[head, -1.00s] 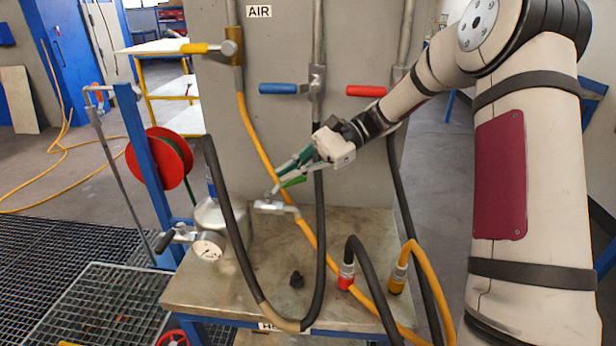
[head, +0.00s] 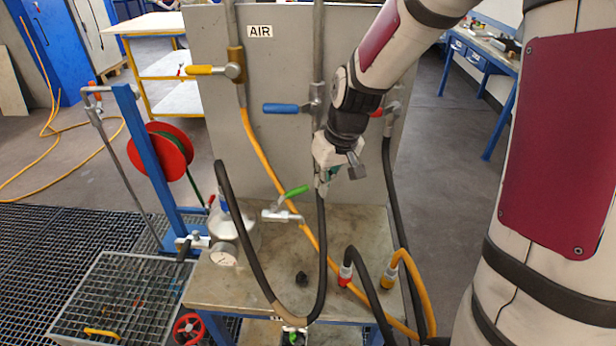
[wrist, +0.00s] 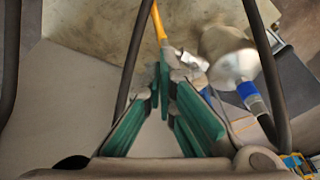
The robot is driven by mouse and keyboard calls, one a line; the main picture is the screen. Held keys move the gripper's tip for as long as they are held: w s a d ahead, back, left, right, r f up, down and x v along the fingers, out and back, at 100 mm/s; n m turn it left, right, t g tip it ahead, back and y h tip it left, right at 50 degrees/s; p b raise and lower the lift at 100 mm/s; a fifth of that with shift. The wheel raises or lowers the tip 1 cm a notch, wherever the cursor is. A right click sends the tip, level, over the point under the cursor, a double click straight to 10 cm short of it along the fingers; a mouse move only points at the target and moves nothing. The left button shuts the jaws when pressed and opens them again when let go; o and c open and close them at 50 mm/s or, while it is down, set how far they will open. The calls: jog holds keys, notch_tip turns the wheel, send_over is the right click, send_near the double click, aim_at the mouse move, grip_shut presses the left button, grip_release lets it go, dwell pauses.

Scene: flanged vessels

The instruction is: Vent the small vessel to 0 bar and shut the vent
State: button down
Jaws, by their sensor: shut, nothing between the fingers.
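The small vessel (head: 234,224) is a silver metal body on the bench at left, partly hidden behind a black hose. A white dial gauge (head: 223,255) sits at its front; its needle is too small to read. A silver valve (head: 284,216) with a green lever (head: 291,196) is just right of the vessel; the lever slopes up to the right. My gripper (head: 321,183) is shut and empty, pointing down to the right of the green lever, apart from it. In the wrist view the shut green-padded fingers (wrist: 163,80) are near the blurred vessel (wrist: 228,50).
Black hoses (head: 231,215) and a yellow hose (head: 262,150) hang across the bench (head: 360,225). Yellow (head: 205,70), blue (head: 283,108) and red levers are on the upright panel (head: 290,70) behind.

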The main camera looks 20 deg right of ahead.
aim_at(290, 196)
jog(key=w+a+f+n, duration=0.1)
jog(key=w+f, duration=0.6)
jog(key=f, duration=0.2)
jog(key=shift+a, duration=0.2)
jog(key=shift+f, duration=0.1)
dwell(0.5)
jog(key=shift+w+d+n, duration=0.1)
jog(key=shift+w+n, duration=0.15)
jog(key=shift+n, duration=0.25)
